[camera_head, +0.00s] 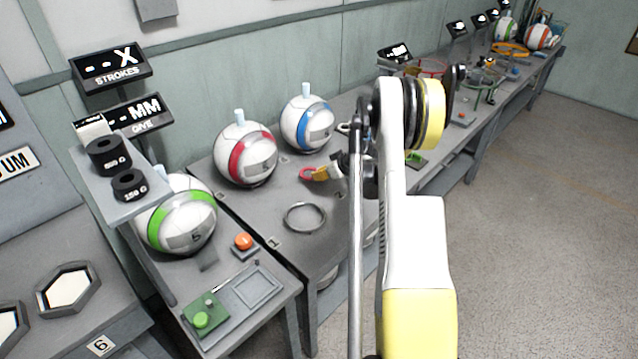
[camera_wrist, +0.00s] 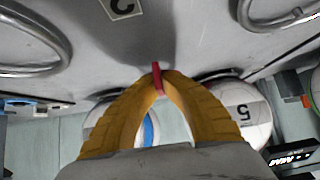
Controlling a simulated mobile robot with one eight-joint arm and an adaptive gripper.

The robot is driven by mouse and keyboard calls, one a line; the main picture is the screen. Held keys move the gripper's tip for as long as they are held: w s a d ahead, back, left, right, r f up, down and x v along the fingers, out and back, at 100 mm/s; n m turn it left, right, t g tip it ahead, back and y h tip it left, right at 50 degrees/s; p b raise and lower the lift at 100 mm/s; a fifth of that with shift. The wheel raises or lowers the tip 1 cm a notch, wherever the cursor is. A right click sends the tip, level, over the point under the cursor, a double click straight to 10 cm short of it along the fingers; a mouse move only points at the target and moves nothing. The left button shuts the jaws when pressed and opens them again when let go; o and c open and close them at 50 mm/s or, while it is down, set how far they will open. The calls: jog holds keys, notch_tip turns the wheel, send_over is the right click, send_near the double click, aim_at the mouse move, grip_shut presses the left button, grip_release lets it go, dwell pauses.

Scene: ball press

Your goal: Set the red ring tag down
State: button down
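The red ring tag (camera_wrist: 156,76) shows edge-on between the yellow fingertips of my gripper (camera_wrist: 158,84) in the wrist view. The fingers are closed on it. In the head view the tag (camera_head: 307,174) shows as a small red ring at the tip of my gripper (camera_head: 314,174), over the grey table (camera_head: 262,211), near the balls. I cannot tell whether the tag touches the table.
A red-striped ball (camera_head: 246,155) and a blue-striped ball (camera_head: 308,124) stand behind my gripper. A metal ring (camera_head: 305,217) lies in front of it. A green-striped ball (camera_head: 180,222) stands at the left. Bare table lies between the metal ring and the red-striped ball.

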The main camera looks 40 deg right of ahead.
notch_tip(320, 180, down, 3)
jog(key=shift+b, duration=0.6)
jog(key=shift+r, duration=0.15)
jog(key=c, duration=1.6)
grip_release()
